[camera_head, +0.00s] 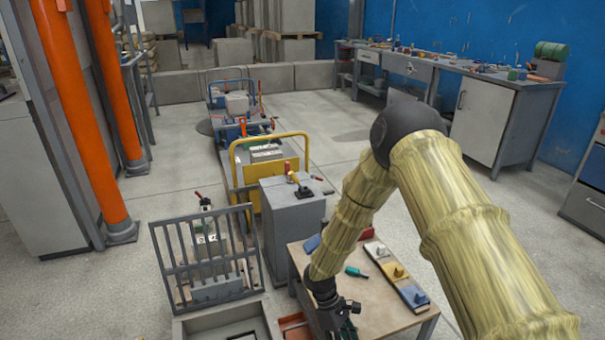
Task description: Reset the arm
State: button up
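My arm, in a yellowish ribbed cover, reaches from the lower right up to a dark elbow and then down to the left. My gripper (341,325) is dark and points down at the front left edge of a small work table (382,317). Its fingertips are small, dark and close to the bottom edge of the picture, so I cannot tell whether they are open or shut or hold anything. Part of the table is hidden behind my arm.
A tray with coloured blocks (396,272) and a green tool (356,272) lie on the table. A grey cabinet (291,222), a barred frame (207,257) and a yellow-railed cart (262,160) stand left. Orange posts (84,120) rise far left. Floor right of the table looks clear.

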jog(key=s+d+f+m+t+y+b, duration=0.1)
jog(key=s+f+m+y+b, duration=0.15)
jog(key=s+f, duration=0.55)
jog(key=s+d+f+m+y+b, duration=0.15)
jog(key=s+f+m+y, duration=0.35)
jog(key=s, duration=0.6)
jog(key=s+d+m+t+h+b, duration=0.2)
jog(key=s+d+m+t+h, duration=0.1)
jog(key=s+d, duration=0.5)
jog(key=s+m, duration=0.1)
jog(key=s, duration=0.1)
jog(key=shift+s+d+f+t, duration=0.2)
jog(key=shift+s+f+t, duration=0.1)
jog(key=shift+s, duration=0.1)
jog(key=shift+h, duration=0.25)
notch_tip(320, 180, up, 24)
jog(key=p, duration=2.3)
jog(key=shift+c, duration=0.2)
